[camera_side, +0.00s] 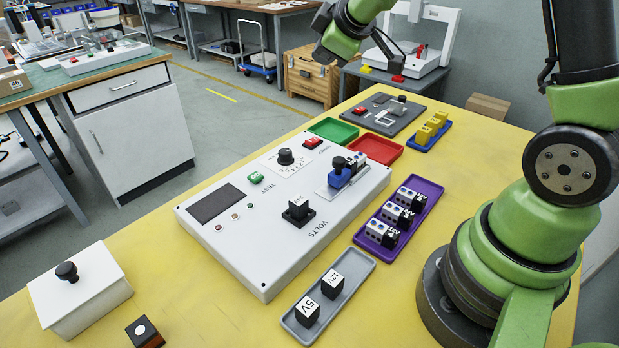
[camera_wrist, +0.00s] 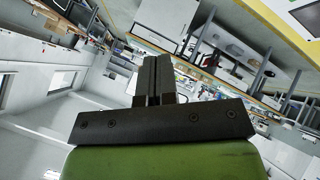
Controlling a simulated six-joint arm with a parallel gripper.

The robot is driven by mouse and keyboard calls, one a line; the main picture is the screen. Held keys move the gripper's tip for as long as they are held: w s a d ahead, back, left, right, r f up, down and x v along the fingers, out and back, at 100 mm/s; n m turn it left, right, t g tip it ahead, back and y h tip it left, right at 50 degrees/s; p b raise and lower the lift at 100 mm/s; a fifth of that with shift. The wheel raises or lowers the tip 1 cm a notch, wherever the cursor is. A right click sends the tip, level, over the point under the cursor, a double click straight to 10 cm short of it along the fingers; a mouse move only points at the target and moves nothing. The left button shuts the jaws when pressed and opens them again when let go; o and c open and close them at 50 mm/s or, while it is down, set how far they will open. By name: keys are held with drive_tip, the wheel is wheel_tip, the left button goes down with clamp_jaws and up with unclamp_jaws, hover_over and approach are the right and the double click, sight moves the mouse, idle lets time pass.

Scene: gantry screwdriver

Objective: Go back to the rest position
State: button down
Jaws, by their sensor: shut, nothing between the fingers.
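My gripper (camera_wrist: 153,60) shows in the wrist view with its two dark fingers shut together and nothing between them. It points out across the room, away from the work surface. In the side view, green links of my arm are at the top, above the far end of the yellow table (camera_side: 225,165); the fingers cannot be made out clearly there. The white test panel (camera_side: 245,240), with its knob, buttons and blue-and-black part, lies on the table well apart from my arm's upper end.
A grey tray (camera_side: 345,304) holds 5V and 12V blocks. A purple tray (camera_side: 422,212) holds several terminal blocks. Green (camera_side: 333,130) and red (camera_side: 376,149) trays, a blue tray (camera_side: 421,143) of yellow parts and a dark grey plate (camera_side: 375,122) lie farther back. A white box (camera_side: 80,300) is front left.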

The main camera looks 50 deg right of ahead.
drive_tip(key=s+a+r+m+y, duration=0.1)
drive_tip(key=s+a+r+m, duration=0.1)
drive_tip(key=s, duration=0.6)
drive_tip(key=s+a+r+m+g+y, duration=0.1)
drive_tip(key=s+a+r+m+y, duration=0.1)
drive_tip(key=s+a+m, duration=0.2)
drive_tip(key=s+a+r+m+y, duration=0.1)
drive_tip(key=s+a+r+m, duration=0.2)
drive_tip(key=s+a, duration=0.4)
drive_tip(key=s+m, duration=0.1)
drive_tip(key=s, duration=0.4)
drive_tip(key=shift+a+g, duration=0.15)
drive_tip(key=shift+g, duration=0.15)
